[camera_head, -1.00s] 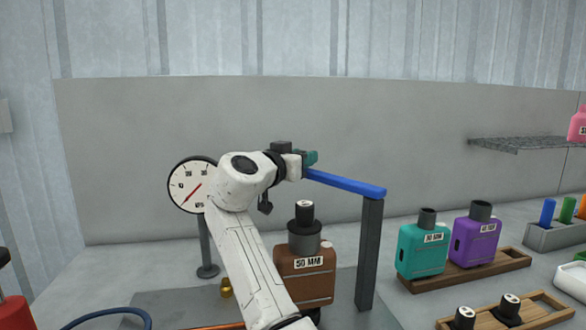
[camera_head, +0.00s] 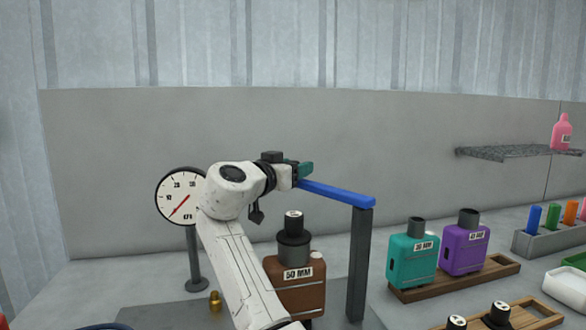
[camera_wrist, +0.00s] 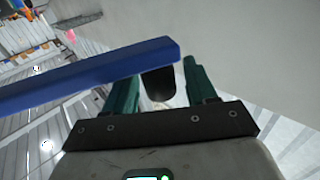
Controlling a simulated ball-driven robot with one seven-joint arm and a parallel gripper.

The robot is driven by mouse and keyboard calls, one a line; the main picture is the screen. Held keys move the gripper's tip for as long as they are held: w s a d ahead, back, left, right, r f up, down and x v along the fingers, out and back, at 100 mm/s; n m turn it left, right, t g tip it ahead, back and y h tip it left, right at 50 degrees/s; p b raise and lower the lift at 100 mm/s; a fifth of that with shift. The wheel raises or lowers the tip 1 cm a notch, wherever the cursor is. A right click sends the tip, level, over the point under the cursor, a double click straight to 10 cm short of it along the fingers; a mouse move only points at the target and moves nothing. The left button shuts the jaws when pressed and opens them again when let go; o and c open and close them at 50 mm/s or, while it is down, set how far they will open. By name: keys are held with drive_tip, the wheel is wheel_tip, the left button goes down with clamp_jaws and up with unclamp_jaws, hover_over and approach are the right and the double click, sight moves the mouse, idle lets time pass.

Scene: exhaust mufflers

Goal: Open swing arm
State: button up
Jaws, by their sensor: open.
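The swing arm is a blue bar (camera_head: 335,193) on top of a dark grey post (camera_head: 358,265). It reaches left from the post to my gripper (camera_head: 304,170). My gripper is open, its green fingers at the bar's free left end. In the wrist view the blue bar (camera_wrist: 90,76) slants in from the left, crosses in front of the left finger and ends near the right fingertip. A dark rounded piece (camera_wrist: 158,84) shows under the bar's end, between the fingers. I cannot tell whether the fingers touch the bar.
A brown "50 MM" muffler (camera_head: 299,287) stands below the bar, left of the post. A pressure gauge (camera_head: 181,196) stands left of my arm. Teal (camera_head: 412,258) and purple (camera_head: 463,246) mufflers sit on a wooden tray to the right. A grey wall panel (camera_head: 300,130) is behind.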

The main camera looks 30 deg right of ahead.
drive_tip(key=v, duration=1)
drive_tip(key=shift+a, duration=0.4)
drive_tip(key=shift+s, duration=0.1)
